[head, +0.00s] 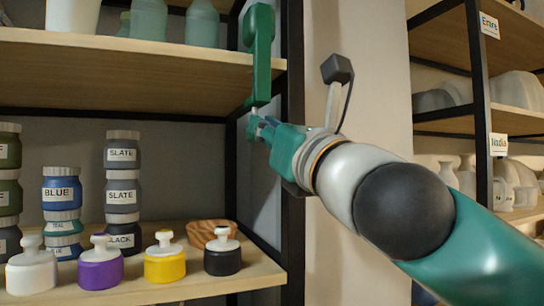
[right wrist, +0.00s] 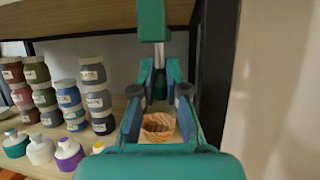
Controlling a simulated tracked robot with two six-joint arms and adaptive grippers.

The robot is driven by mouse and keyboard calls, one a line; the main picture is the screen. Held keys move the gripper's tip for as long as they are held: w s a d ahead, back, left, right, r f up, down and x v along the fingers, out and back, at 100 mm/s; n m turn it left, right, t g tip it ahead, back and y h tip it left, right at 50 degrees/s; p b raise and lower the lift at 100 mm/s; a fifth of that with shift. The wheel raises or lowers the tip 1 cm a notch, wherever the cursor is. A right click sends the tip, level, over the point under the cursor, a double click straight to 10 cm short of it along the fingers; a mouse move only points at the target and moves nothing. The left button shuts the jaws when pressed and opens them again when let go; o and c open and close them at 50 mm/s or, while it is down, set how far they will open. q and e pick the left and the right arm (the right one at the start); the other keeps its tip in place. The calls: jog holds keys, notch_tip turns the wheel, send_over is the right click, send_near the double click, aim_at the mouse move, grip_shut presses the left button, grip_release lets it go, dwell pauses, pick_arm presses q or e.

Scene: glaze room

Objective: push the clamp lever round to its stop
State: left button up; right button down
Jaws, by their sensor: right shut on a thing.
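The clamp shows as a green body (head: 261,55) at the shelf's right front corner, by the dark post. It also shows at the top of the right wrist view (right wrist: 151,20). A lever with a short metal rod (right wrist: 159,54) and a green end hangs down from it. My right gripper (head: 258,124) reaches in from the right, just below the clamp. In the right wrist view its two fingers (right wrist: 160,92) are on either side of the lever's green end and shut on it. The exact contact is partly hidden by the fingers. My left gripper is not in view.
On the lower shelf (head: 150,292) stand stacked labelled jars (head: 122,178), several bottles with white tops such as the yellow one (head: 165,264), and a wooden bowl (head: 212,233). A dark post (head: 293,200) stands close beside my right gripper. Another rack (head: 480,100) is at the right.

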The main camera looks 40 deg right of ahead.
pick_arm(q)
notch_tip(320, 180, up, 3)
jog(key=p, duration=0.3)
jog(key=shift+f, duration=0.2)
pick_arm(e)
jog(key=a+m+g+h, duration=0.1)
jog(key=m+g+h, duration=0.3)
jog(key=h, duration=0.2)
jog(key=w+a+m+g+h, duration=0.1)
jog(key=m+g+h, duration=0.3)
jog(key=g+h, duration=0.1)
jog(key=w+a+m+g+h, duration=0.1)
jog(key=m+g+h, duration=0.3)
jog(key=h, duration=0.4)
jog(key=shift+w+a+r+m+g, duration=0.1)
jog(key=shift+w+a+m+g, duration=0.15)
jog(key=shift+m+g, duration=0.25)
jog(key=shift+g, duration=0.3)
jog(key=c, duration=1.5)
grip_release()
jog(key=shift+w+d, duration=0.1)
